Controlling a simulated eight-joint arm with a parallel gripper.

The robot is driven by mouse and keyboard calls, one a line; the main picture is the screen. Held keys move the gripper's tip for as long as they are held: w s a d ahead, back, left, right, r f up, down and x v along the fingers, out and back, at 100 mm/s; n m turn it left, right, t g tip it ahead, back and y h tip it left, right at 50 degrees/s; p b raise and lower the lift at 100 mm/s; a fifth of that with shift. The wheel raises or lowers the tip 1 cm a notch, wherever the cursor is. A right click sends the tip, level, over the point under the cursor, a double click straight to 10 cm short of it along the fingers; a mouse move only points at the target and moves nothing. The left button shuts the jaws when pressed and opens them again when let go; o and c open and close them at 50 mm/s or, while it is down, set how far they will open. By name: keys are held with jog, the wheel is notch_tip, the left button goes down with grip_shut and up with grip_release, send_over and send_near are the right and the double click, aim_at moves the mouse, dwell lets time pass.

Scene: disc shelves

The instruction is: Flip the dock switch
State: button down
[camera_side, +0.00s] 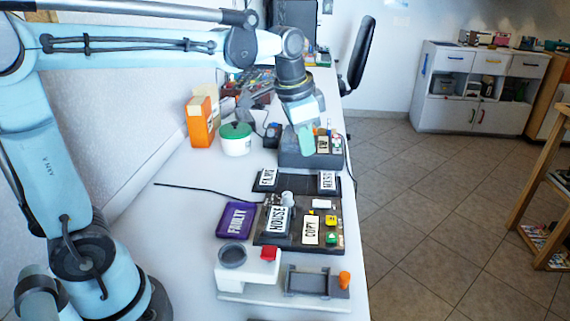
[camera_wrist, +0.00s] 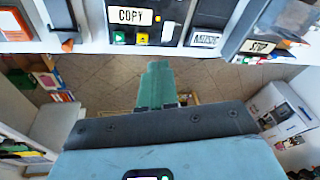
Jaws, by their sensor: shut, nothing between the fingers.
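No part is labelled as the dock switch. The white unit at the near end of the table (camera_side: 235,290) bears a grey tray (camera_side: 305,282), and an orange knob (camera_side: 344,279) stands at its right end. The orange knob also shows in the wrist view (camera_wrist: 67,45), at the upper left. My gripper (camera_side: 306,140) is shut and empty, in front of the grey box (camera_side: 290,153) at the far end in the side view. In the wrist view my gripper (camera_wrist: 159,66) points toward the table edge, apart from the knob. Whether it touches the grey box cannot be told.
A dark panel with a COPY plate (camera_side: 311,230), a HOUSE plate (camera_side: 278,220) and green and yellow buttons lies mid-table. A purple FAULTY tray (camera_side: 236,220) is left of it. A green-lidded pot (camera_side: 235,142) and orange box (camera_side: 200,122) stand further back.

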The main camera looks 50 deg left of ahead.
aim_at(327, 203)
jog(key=w+f+m+g, duration=0.2)
jog(key=w+m+g, duration=0.1)
jog(key=w, duration=0.5)
jog(key=shift+f+m, duration=0.3)
jog(key=shift+m, duration=0.1)
jog(key=shift+a, duration=0.1)
notch_tip(327, 203, down, 14)
jog(key=shift+w+f, duration=0.1)
dwell(0.4)
